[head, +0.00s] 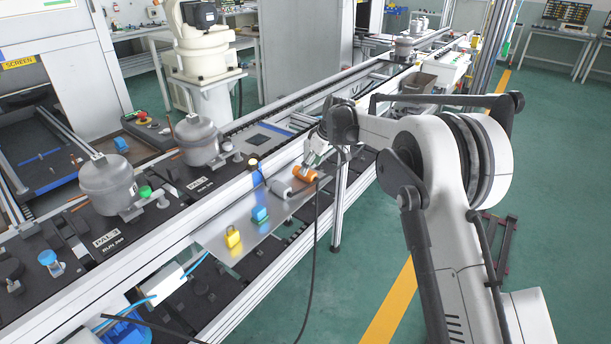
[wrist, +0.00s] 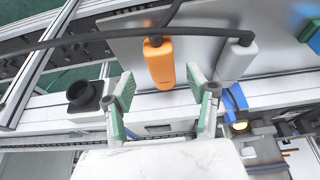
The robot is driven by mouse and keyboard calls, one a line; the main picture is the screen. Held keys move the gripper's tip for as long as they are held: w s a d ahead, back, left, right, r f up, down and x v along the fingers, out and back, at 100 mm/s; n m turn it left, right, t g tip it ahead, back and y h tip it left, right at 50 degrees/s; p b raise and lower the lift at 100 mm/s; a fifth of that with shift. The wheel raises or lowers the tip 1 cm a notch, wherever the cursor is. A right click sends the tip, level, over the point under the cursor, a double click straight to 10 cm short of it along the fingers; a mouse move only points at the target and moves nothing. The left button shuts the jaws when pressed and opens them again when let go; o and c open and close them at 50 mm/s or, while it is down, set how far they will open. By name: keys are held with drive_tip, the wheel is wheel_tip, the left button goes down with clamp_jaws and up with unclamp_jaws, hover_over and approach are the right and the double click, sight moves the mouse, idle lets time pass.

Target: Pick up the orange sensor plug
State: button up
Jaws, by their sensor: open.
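The orange sensor plug (wrist: 159,64) lies on the metal shelf beside the conveyor, with a dark cable leaving its far end in the wrist view. It also shows in the head view (head: 304,174), partly below my gripper (head: 314,158). In the wrist view my gripper (wrist: 160,84) is open, its two green-padded fingers on either side of the plug's near end. Nothing is held. I cannot tell whether the fingertips are down at the plug's height.
A grey plug (wrist: 236,60) with its own cable lies right of the orange one in the wrist view. A teal-blue block (head: 260,215) and a yellow block (head: 233,238) sit farther along the shelf (head: 211,235). A dark cable crosses the wrist view.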

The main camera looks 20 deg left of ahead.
drive_tip(key=x, duration=0.4)
drive_tip(key=shift+a+f, duration=0.25)
clamp_jaws()
drive_tip(key=shift+r, duration=0.1)
drive_tip(key=shift+r, duration=0.4)
drive_tip(key=r, duration=0.2)
drive_tip(key=s+r, duration=0.1)
drive_tip(key=shift+a+r, duration=0.3)
drive_tip(key=shift+r, duration=0.1)
drive_tip(key=s+a+r, duration=0.4)
drive_tip(key=s+r, duration=0.2)
drive_tip(key=s, duration=0.3)
drive_tip(key=shift+s+a, duration=0.2)
drive_tip(key=shift+a, duration=0.2)
drive_tip(key=shift+r, duration=0.15)
